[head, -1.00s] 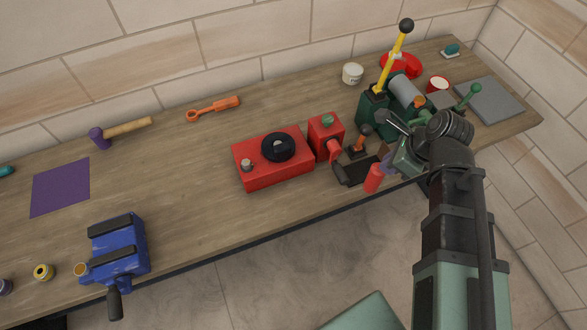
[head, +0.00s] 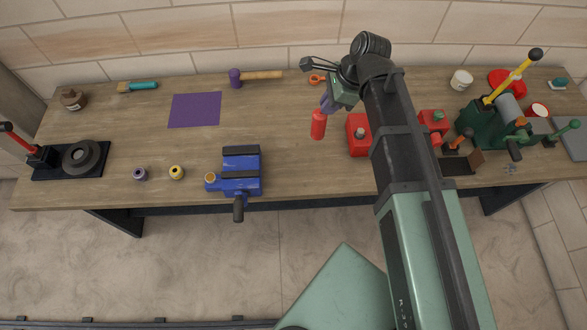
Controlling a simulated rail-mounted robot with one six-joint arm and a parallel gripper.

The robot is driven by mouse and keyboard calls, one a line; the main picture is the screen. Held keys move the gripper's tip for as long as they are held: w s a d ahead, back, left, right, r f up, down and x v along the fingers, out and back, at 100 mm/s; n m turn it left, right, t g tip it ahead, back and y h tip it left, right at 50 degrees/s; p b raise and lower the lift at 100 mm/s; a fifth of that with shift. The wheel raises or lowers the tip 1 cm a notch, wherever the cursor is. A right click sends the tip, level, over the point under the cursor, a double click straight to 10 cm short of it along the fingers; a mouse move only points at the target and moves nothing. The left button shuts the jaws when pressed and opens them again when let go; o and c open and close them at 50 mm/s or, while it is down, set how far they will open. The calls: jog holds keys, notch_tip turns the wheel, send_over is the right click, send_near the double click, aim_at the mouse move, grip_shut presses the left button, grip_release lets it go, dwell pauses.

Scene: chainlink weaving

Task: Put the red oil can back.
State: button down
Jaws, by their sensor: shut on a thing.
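The red oil can (head: 318,124) is a small red cylinder, roughly upright, hanging under my gripper (head: 328,104). My gripper is shut on its upper part, where a purple-grey piece shows; the fingers are small and partly hidden there. The can is in front of the wall side of the bench, right of the purple mat (head: 195,109) and up and right of the blue vise (head: 240,174). I cannot tell how high it is above the bench top. The purple mat is flat and bare.
A purple-headed mallet (head: 258,76) lies behind the mat. A brush (head: 138,87), brown bottle (head: 74,99), and purple and yellow spools (head: 140,173) are at left. A red box (head: 358,134) and green machine (head: 487,123) stand at right. Bare wood (head: 290,125) lies between mat and can.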

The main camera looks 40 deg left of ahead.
jog(key=shift+w+d+f, duration=0.15)
jog(key=shift+f, duration=0.1)
notch_tip(320, 180, down, 20)
jog(key=b, duration=2)
jog(key=c, duration=1.2)
grip_release()
jog(key=shift+r, duration=0.1)
jog(key=p+v, duration=1.1)
jog(key=v, duration=0.1)
jog(key=shift+r, duration=0.25)
